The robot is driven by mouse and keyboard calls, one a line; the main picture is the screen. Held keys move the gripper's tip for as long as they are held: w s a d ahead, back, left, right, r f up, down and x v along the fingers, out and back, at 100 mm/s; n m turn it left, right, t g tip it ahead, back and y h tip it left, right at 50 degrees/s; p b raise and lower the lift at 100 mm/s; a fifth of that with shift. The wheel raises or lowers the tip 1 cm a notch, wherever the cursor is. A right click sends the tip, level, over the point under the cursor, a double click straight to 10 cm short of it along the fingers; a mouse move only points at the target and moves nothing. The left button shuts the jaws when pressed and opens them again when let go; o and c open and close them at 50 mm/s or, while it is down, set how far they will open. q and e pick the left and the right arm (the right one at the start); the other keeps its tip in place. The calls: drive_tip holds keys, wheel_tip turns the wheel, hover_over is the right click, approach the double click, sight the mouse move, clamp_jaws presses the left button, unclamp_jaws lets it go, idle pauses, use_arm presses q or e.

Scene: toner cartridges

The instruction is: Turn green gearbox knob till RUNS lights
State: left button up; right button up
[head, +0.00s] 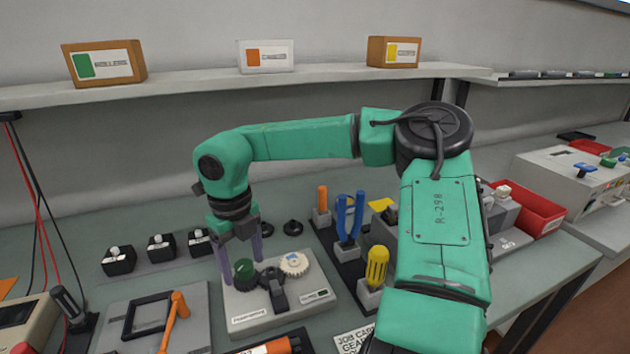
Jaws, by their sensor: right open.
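The gearbox (262,321) is a pale grey block on the bench, below the middle of the head view. Its dark green knob (244,270) sits at the top left, beside a white gear (294,264) and a black bracket (276,287). A small label with a dark patch (316,294) is at its right front; I cannot read it, and no light shows there. My right gripper (241,269) points down with its purple fingers apart, one on each side of the knob. I cannot tell whether they touch it. My left gripper is out of view.
An upright tool rack (349,252) with orange, blue and yellow handles stands right of the gearbox. Several black switch blocks (161,247) are behind left. A grey plate (193,308) with an orange-handled tool lies left. A shelf (200,86) with boxes runs above.

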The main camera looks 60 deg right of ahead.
drive_tip(key=c, duration=1.1)
drive_tip(key=shift+o, duration=0.2)
drive_tip(key=shift+f+m+b, duration=0.15)
drive_tip(key=shift+m+b, duration=0.2)
drive_tip(key=shift+m, duration=0.15)
drive_tip(key=shift+m+b, duration=0.6)
drive_tip(key=shift+m, duration=0.5)
drive_tip(key=shift+m+b, duration=0.55)
drive_tip(key=shift+m, duration=1.35)
drive_tip(key=m+b, duration=0.1)
drive_tip(key=m, duration=0.1)
drive_tip(key=shift+m+b, duration=0.3)
drive_tip(key=shift+m, duration=0.1)
drive_tip(key=m+b, duration=0.1)
drive_tip(key=m, duration=0.1)
drive_tip(key=shift+m, duration=1)
drive_tip(key=m+b, duration=0.1)
drive_tip(key=m, duration=0.2)
drive_tip(key=shift+b, duration=0.4)
drive_tip(key=m+b, duration=0.1)
drive_tip(key=m, duration=0.2)
drive_tip(key=shift+m, duration=0.5)
drive_tip(key=o, duration=1.1)
drive_tip(key=shift+c, duration=0.2)
